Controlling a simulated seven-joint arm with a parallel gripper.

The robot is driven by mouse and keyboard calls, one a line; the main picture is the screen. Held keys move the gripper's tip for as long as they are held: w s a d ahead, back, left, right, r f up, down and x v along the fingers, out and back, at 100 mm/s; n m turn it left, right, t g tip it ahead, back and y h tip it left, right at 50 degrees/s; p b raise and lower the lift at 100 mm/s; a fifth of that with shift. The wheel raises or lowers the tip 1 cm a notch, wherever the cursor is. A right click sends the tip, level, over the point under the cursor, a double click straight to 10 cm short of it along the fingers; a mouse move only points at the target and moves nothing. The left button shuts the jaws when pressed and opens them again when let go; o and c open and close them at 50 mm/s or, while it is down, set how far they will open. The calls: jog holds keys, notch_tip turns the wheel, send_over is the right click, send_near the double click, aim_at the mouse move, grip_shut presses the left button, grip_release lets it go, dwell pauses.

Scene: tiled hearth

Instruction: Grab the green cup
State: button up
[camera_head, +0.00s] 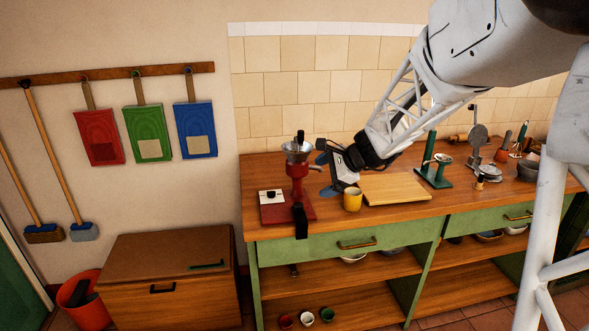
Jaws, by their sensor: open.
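A small green cup (327,314) stands on the lower shelf of the workbench, at the bottom of the picture. A white cup (307,318) and a red cup (286,321) stand to its left in a row. My gripper (322,168) is open above the worktop, close to the red grinder, well above and away from the green cup. I cannot tell whether a fingertip touches the grinder.
The red grinder (298,182) stands on the worktop's left end. A green drawer front (345,245) and bowls on a middle shelf lie above the cups. A brown chest (170,285) stands left.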

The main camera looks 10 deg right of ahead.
jog(key=w+d+f+m+t, duration=0.2)
jog(key=w+d+f+m, duration=0.2)
jog(key=w+d, duration=0.2)
jog(key=w+d+f+m+t+h, duration=0.1)
jog(key=w+d+f+m+t, duration=0.1)
jog(key=w+d+f+m, duration=0.3)
jog(key=w+d+f+m+t, duration=0.2)
jog(key=w+d+f+m, duration=0.2)
jog(key=w+d, duration=0.4)
jog(key=shift+w+d+f+m, duration=0.2)
jog(key=shift+w+f, duration=0.15)
jog(key=shift+w, duration=0.3)
jog(key=shift+w+d+f+m, duration=0.2)
jog(key=shift+w+f, duration=0.1)
jog(key=shift+w, duration=0.35)
jog(key=shift+w+h, duration=0.1)
jog(key=shift+h, duration=0.2)
jog(key=shift+x, duration=1.25)
jog(key=shift+a, duration=0.15)
jog(key=shift+x, duration=2.55)
jog(key=shift+r, duration=0.1)
jog(key=shift+c, duration=0.3)
jog(key=c, duration=1)
